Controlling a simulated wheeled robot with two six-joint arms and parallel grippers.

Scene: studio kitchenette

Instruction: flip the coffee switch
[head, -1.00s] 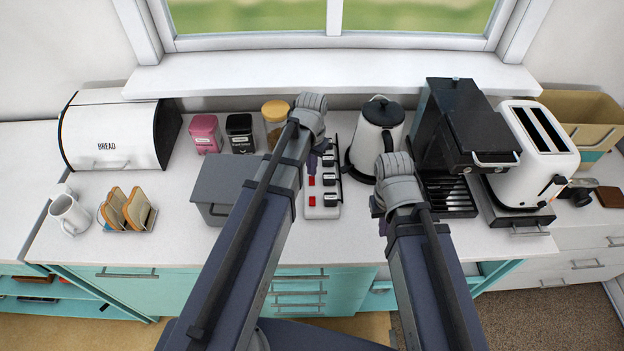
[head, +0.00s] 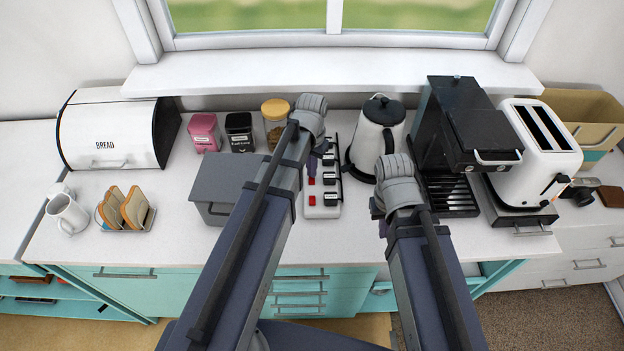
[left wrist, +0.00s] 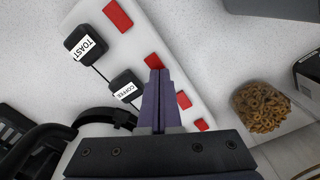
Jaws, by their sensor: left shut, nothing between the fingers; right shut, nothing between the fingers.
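A white power strip (head: 322,211) lies on the counter, partly hidden by my left arm in the head view. It carries red rocker switches and black plugs. In the left wrist view, the plug labelled COFFEE (left wrist: 125,86) sits beside a red switch (left wrist: 153,60), with the TOAST plug (left wrist: 88,44) and its red switch (left wrist: 117,15) further up. My left gripper (left wrist: 155,75) is shut and empty, its tips over the lower edge of the coffee switch; I cannot tell whether they touch. The switch's tilt is unclear. My right gripper (head: 378,212) is shut and empty, right of the strip.
A kettle (head: 376,135), a black coffee machine (head: 480,135) and a white toaster (head: 540,150) stand right of the strip. A grey box (head: 222,182), tins and a pretzel jar (head: 275,125) stand to its left. Clear counter lies in front of the strip.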

